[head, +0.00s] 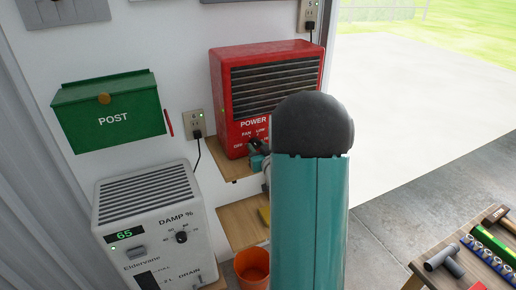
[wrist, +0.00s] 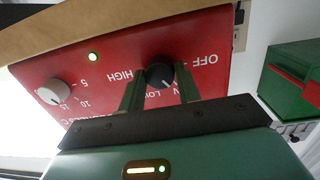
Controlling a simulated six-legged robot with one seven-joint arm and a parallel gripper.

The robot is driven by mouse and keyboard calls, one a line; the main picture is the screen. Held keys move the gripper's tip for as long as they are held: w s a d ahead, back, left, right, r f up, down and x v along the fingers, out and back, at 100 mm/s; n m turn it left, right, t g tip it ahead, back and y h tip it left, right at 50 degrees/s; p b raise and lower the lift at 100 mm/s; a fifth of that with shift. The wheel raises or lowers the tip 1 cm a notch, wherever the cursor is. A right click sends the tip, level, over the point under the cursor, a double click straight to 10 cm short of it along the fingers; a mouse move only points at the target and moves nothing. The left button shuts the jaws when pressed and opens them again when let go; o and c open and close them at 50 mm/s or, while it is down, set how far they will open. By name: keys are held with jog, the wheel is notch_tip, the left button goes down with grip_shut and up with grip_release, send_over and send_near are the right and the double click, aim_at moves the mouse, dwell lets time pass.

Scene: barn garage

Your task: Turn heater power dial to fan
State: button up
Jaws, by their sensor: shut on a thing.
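The red heater (head: 262,82) stands on a wooden shelf against the wall, with a slatted grille and a POWER label. In the wrist view the heater's panel (wrist: 105,60) appears upside down. Its dark power dial (wrist: 160,74) sits between the two fingers of my gripper (wrist: 160,82), which is shut on it. The dial's light mark points down and slightly right in that view, toward the partly hidden labels between OFF and LOW. In the head view my gripper (head: 259,149) is at the heater's lower front, and my arm hides part of the panel's right side.
A white second knob (wrist: 53,92) is on the same panel, beside a green light (wrist: 93,57). A green post box (head: 112,112) hangs left of the heater. A white dehumidifier (head: 150,225) stands below, near an orange bucket (head: 252,266). A tool-covered bench (head: 425,272) is at right.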

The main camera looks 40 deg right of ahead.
jog(key=shift+m, duration=0.4)
jog(key=o, duration=1)
jog(key=shift+s, duration=0.1)
jog(key=v, duration=1.3)
jog(key=shift+s+a, duration=0.1)
jog(key=shift+s, duration=0.25)
